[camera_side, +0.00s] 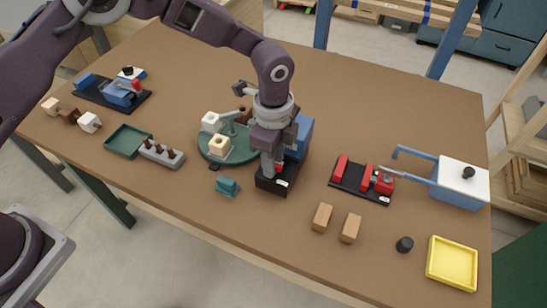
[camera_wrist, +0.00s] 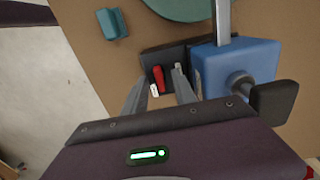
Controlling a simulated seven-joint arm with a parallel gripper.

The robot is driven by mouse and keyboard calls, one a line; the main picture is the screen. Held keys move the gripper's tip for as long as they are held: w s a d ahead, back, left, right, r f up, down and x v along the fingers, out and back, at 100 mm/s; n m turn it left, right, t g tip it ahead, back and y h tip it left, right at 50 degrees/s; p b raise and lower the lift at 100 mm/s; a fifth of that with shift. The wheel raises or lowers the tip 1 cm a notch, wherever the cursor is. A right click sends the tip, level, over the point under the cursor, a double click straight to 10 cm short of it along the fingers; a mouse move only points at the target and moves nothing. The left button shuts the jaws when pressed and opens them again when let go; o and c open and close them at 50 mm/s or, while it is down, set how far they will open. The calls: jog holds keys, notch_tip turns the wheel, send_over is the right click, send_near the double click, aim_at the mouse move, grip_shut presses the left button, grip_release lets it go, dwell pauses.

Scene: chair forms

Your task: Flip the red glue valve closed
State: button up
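A small red lever (camera_wrist: 158,79), apparently the glue valve, stands on a black base (camera_wrist: 160,54) beside a blue block-shaped body (camera_wrist: 235,68). My gripper (camera_wrist: 163,84) is open, with its two fingers apart on either side of the red lever in the wrist view. I cannot tell whether either finger touches it. In the side view, my gripper (camera_side: 268,170) points down over the black base (camera_side: 275,186). Only a bit of the red lever (camera_side: 279,168) shows there, and the blue body (camera_side: 301,138) is partly hidden behind my wrist.
A green turntable (camera_side: 240,153) with pale blocks is just left. A teal piece (camera_side: 228,187) lies at the front left; it also shows in the wrist view (camera_wrist: 112,24). A red clamp fixture (camera_side: 362,178), wooden blocks (camera_side: 322,217) and a yellow tray (camera_side: 452,263) are to the right.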

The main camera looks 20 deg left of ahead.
notch_tip(320, 180, up, 7)
jog(key=shift+r, duration=0.1)
dwell(0.3)
jog(key=shift+a+r, duration=0.1)
jog(key=s+a+r+n+t, duration=0.1)
jog(key=s+a+r+n, duration=0.25)
jog(key=a+r, duration=0.4)
jog(key=s+a+r+n+t, duration=0.2)
jog(key=s+a+r+n, duration=0.15)
jog(key=a+r, duration=0.4)
jog(key=s+a+r+n+t, duration=0.1)
jog(key=s+a+n, duration=0.3)
jog(key=s, duration=0.5)
jog(key=s+a+r+n+t, duration=0.1)
jog(key=s+a+r+n, duration=0.1)
jog(key=s+a+n, duration=0.2)
jog(key=s+n, duration=0.3)
jog(key=s, duration=0.3)
jog(key=shift+r+t, duration=0.3)
